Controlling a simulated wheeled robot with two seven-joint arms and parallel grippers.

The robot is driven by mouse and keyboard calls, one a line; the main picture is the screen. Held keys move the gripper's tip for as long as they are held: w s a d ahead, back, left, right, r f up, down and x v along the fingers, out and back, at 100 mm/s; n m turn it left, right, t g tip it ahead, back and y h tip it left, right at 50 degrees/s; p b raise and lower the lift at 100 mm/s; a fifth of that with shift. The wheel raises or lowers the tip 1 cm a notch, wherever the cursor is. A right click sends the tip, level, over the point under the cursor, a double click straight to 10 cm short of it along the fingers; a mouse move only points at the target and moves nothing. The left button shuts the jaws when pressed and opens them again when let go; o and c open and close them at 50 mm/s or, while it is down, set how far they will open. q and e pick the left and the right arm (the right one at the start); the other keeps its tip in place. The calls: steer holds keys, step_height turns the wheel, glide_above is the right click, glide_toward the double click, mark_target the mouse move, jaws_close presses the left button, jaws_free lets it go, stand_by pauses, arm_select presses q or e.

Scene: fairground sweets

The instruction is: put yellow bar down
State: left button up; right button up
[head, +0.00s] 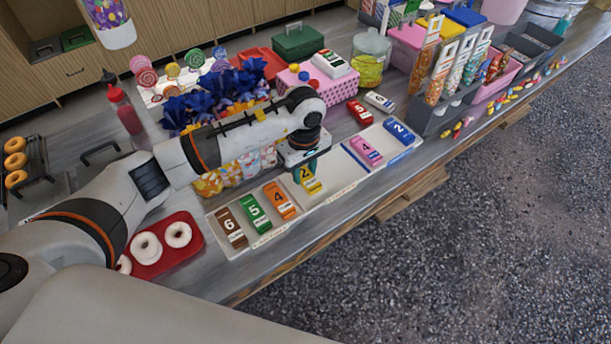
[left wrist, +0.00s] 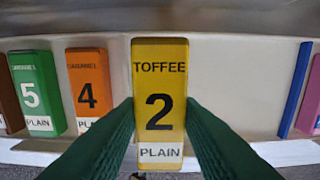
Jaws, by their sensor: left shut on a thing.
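The yellow bar (head: 311,182), marked TOFFEE 2 PLAIN, is upright between the fingers of my left gripper (head: 306,165). In the left wrist view the yellow bar (left wrist: 160,105) fills the middle, with a green finger closed on each side. It is over the white rack (head: 325,202), in line with the row, just right of the orange bar (head: 279,200). I cannot tell whether its lower end touches the rack. My right gripper is not in view.
The green bar (head: 255,214) and brown bar (head: 230,227) stand left of the orange one. A blue divider (left wrist: 296,88) is to the right, then the pink bar (head: 366,151) and blue bar (head: 398,131). Rack space between yellow bar and divider is clear. Paper bags (head: 240,172) stand behind.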

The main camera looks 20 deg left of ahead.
mark_target(304, 174)
arm_select(q)
step_height(304, 174, down, 3)
steer(key=shift+f+p, duration=0.2)
steer(key=shift+p, duration=0.2)
steer(key=shift+f, duration=0.25)
steer(key=o, duration=0.7)
steer(key=shift+r, duration=0.1)
steer(key=shift+r, duration=0.2)
step_height(304, 174, up, 10)
steer(key=b, duration=0.3)
steer(key=shift+r, duration=0.9)
